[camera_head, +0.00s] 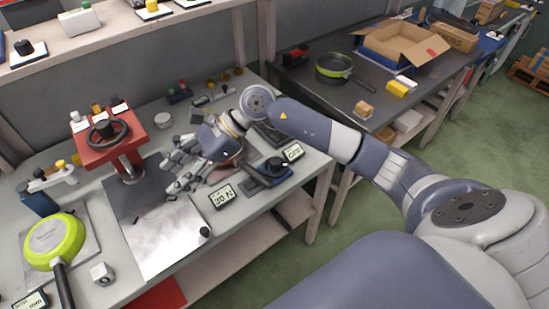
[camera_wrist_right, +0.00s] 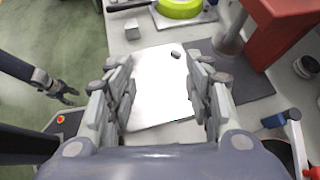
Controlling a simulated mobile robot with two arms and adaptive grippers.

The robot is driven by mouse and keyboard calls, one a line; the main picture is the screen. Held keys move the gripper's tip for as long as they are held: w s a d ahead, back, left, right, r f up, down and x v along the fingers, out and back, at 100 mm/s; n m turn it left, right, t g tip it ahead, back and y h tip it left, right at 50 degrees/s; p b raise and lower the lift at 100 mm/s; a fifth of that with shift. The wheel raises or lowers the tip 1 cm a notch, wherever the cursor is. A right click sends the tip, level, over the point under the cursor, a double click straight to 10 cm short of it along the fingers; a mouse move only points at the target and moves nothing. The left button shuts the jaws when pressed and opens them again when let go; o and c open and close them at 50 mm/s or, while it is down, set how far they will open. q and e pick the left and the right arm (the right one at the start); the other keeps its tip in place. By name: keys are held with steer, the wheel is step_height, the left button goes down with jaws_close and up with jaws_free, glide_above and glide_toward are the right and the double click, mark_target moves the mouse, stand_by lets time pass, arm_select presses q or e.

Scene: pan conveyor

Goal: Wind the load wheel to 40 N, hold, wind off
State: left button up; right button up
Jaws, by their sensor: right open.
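A red press (camera_head: 93,150) stands at the table's left back with a black handwheel (camera_head: 107,130) on top; the press also shows at the upper right of the right wrist view (camera_wrist_right: 277,30). A small display (camera_head: 222,197) appears to read 20 N. A blue device with a black knob (camera_head: 270,170) sits right of it. My right gripper (camera_head: 174,172) is open and empty over the table, right of the press and apart from its wheel. It also shows in the right wrist view (camera_wrist_right: 160,85), above a pale plate. My left gripper (camera_wrist_right: 68,94) shows small there; its opening is unclear.
A pale metal plate (camera_head: 165,235) lies in front of the press. A lime green pan (camera_head: 55,240) lies at the left. A small cube (camera_head: 102,273) stands beside the plate. A display (camera_head: 292,152) reads OFF. A brown round thing is partly hidden behind my right gripper.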

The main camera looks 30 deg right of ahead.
steer(key=w+d+f+n+h, duration=0.25)
steer(key=d+h, duration=0.25)
steer(key=d, duration=0.6)
steer(key=g+h, duration=0.2)
steer(key=h, duration=0.4)
glide_toward(275, 161)
steer(key=shift+m, duration=0.45)
step_height(275, 161, down, 8)
steer(key=shift+d+r+p, duration=0.1)
steer(key=shift+p, duration=1.15)
steer(key=shift+w+f, duration=0.1)
steer(key=shift+f, duration=0.55)
steer(key=c, duration=1.1)
